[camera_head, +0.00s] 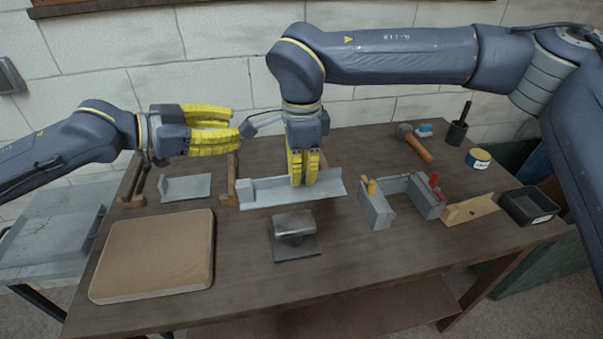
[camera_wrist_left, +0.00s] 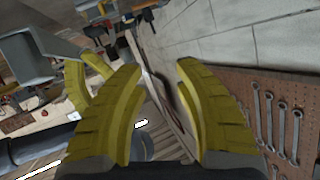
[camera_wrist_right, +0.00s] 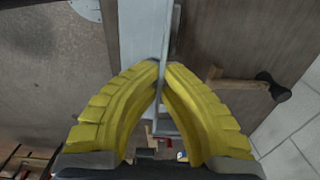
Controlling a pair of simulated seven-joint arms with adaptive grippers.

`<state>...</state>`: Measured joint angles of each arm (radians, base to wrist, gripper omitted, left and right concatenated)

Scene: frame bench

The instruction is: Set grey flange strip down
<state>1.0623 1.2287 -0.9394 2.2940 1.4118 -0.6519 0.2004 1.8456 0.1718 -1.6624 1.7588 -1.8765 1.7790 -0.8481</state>
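The grey flange strip (camera_head: 270,193), a long grey angle-shaped piece, lies crosswise at the middle of the bench in the head view. My right gripper (camera_head: 304,183) points down over its middle, its yellow fingers on the strip's upright flange. In the right wrist view the fingertips (camera_wrist_right: 165,66) close on the strip's thin edge (camera_wrist_right: 166,40). I cannot tell whether the strip touches the bench. My left gripper (camera_head: 238,130) is raised at the upper left, empty and pointing right; a gap shows between its fingers in the left wrist view (camera_wrist_left: 163,66).
A shorter grey bracket (camera_head: 187,187) lies at the left, beside a wooden holder (camera_head: 134,190). A tan pad (camera_head: 155,255) and a grey metal block (camera_head: 294,228) are in front. A grey vise-like fixture (camera_head: 378,209), wooden piece (camera_head: 468,210), black tray (camera_head: 528,206) and hammer (camera_head: 416,145) are right.

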